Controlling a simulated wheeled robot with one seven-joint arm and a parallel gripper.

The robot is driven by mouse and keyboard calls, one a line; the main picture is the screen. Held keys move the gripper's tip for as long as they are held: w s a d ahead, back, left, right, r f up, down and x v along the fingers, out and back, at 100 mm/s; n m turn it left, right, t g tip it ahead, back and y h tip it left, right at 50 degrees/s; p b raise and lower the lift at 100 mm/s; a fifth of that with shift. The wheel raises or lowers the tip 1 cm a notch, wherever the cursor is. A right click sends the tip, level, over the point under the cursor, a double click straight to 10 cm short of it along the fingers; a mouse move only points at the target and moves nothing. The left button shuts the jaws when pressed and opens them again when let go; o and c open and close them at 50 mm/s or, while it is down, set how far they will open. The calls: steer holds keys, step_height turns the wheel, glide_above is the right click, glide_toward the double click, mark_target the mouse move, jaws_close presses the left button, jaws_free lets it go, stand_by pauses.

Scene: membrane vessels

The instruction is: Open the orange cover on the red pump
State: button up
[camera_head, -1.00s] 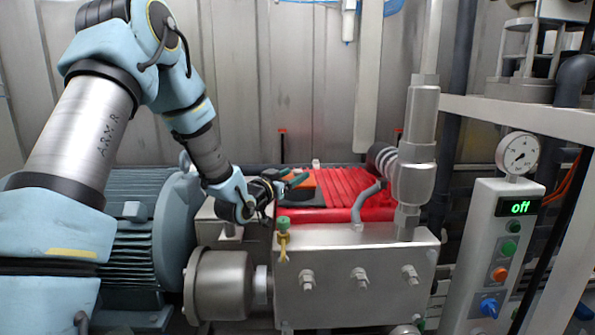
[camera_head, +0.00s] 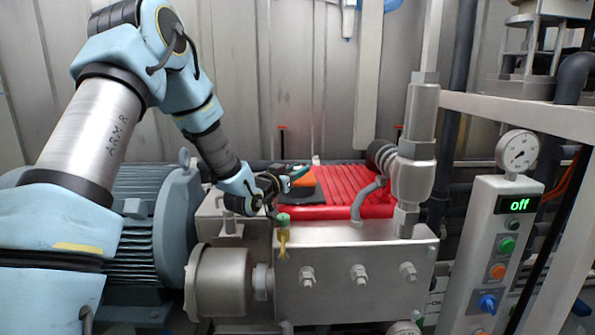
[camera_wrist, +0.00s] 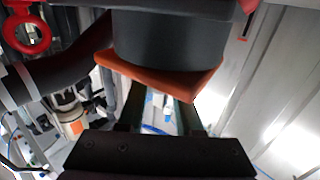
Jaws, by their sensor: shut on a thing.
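The red pump (camera_head: 345,185) lies behind a steel block, its ribbed top facing up. The orange cover (camera_head: 304,182) sits at the pump's left end, on a dark round part. In the wrist view the cover (camera_wrist: 165,76) is an orange plate against a black cylinder (camera_wrist: 170,40), its edge between my finger ends. My gripper (camera_head: 300,172) reaches in from the left at the cover. In the wrist view my two fingers (camera_wrist: 160,105) stand apart and are shut on the cover's edge. The contact itself is partly hidden, and I cannot tell how far the cover is tilted.
The steel block (camera_head: 350,265) with a green-topped yellow valve (camera_head: 283,232) stands in front. A grey hose (camera_head: 367,200) and steel vertical pipe (camera_head: 413,160) stand right. A blue motor (camera_head: 145,235) is left. A control box (camera_head: 500,240) reads "off". The space above the pump is open.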

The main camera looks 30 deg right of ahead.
jaws_close()
stand_by(0.7)
